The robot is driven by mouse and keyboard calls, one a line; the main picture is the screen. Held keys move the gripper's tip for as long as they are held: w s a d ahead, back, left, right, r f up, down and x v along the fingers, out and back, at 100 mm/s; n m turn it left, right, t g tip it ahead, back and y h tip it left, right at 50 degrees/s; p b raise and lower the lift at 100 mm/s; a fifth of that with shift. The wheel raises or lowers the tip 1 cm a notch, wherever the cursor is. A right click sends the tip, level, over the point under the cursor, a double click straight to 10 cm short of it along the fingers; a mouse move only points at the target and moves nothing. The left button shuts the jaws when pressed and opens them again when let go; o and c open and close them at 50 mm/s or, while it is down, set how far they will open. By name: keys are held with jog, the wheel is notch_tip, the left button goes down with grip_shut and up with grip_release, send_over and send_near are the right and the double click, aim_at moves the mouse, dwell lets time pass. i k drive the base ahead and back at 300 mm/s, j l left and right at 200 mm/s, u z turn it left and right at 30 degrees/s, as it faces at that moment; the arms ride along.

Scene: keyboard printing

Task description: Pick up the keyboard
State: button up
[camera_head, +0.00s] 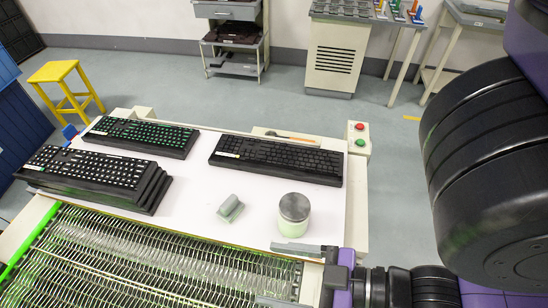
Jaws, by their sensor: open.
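Several black keyboards lie on the white table (190,200). A single one, the right keyboard (280,158), lies near the far right edge with dark keys. Another, the back left keyboard (142,135), has green-tinted key marks. A stack of keyboards (90,172) with white key marks sits at the front left. My gripper (267,273) is at the bottom, with its fingers apart and pointing left. It is over the right part of the conveyor, near the table's front edge, apart from every keyboard, with nothing seen between the fingers.
A jar with a grey lid (294,208) and a small grey-green block (230,207) stand between my gripper and the right keyboard. A slatted conveyor (140,260) runs along the front. A red and green button box (358,138) is at the table's far right corner.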

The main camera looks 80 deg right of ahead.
aim_at(272, 159)
jog(key=i+j+z, duration=0.15)
jog(key=j+z, duration=0.2)
jog(key=j, duration=0.3)
jog(key=j+z, duration=0.35)
jog(key=j, duration=0.3)
